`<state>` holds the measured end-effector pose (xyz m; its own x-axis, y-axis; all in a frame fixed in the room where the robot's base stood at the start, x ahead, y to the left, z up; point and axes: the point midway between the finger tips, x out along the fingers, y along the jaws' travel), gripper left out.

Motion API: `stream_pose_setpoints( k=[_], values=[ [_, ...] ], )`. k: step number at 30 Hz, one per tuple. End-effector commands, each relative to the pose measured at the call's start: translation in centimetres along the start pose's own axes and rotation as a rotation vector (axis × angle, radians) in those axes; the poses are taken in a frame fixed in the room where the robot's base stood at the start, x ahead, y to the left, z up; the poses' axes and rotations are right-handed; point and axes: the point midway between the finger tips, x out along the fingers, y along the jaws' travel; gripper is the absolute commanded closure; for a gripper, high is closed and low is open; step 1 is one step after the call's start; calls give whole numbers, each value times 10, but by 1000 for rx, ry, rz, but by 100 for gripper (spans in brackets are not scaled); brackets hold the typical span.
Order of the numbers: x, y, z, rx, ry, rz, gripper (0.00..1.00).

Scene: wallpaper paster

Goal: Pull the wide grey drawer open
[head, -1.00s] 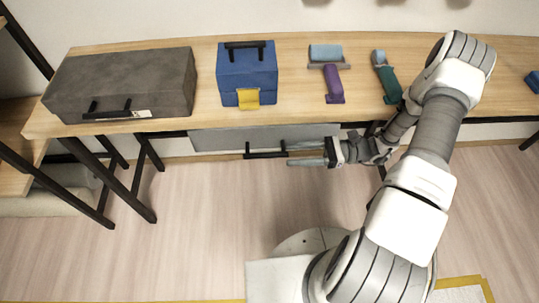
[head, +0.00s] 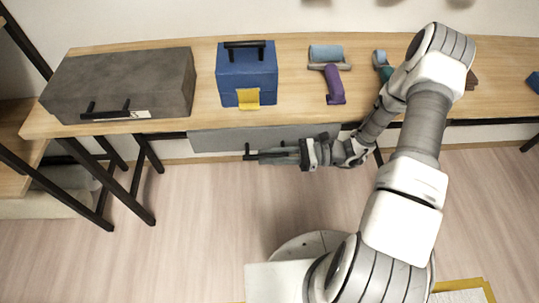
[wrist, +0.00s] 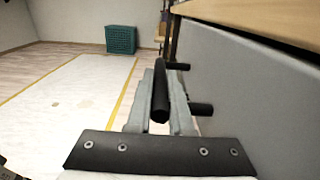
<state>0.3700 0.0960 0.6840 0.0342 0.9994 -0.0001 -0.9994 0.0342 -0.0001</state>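The wide grey drawer (head: 225,138) sits under the tabletop, its front apparently flush below the edge. Its black bar handle (head: 251,155) stands out from the front near the middle. In the wrist view the drawer front (wrist: 255,85) is at the right, and the handle bar (wrist: 160,95) runs lengthwise between my two fingers. My gripper (head: 275,157) lies sideways along the drawer front, fingers pointing left; it also shows in the wrist view (wrist: 162,100). The fingers look closed onto the bar from both sides, covering much of it in the head view.
On the wooden table (head: 305,113) stand a grey case (head: 125,80), a blue box (head: 247,75) with a yellow latch, a roller with a purple handle (head: 334,85) and a partly hidden teal-handled tool (head: 381,65). The floor (head: 200,220) before the drawer is clear.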

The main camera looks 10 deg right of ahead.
Motion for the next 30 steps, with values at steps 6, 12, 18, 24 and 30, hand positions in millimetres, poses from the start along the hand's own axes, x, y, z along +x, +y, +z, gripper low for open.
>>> stream_pose_setpoints(
  k=[6, 12, 18, 24, 30],
  values=[
    [0, 0, 0, 0, 0, 0, 100],
    [0, 0, 0, 0, 0, 0, 100],
    [0, 0, 0, 0, 0, 0, 100],
    [0, 0, 0, 0, 0, 0, 100],
    [0, 0, 0, 0, 0, 0, 100]
  ],
)
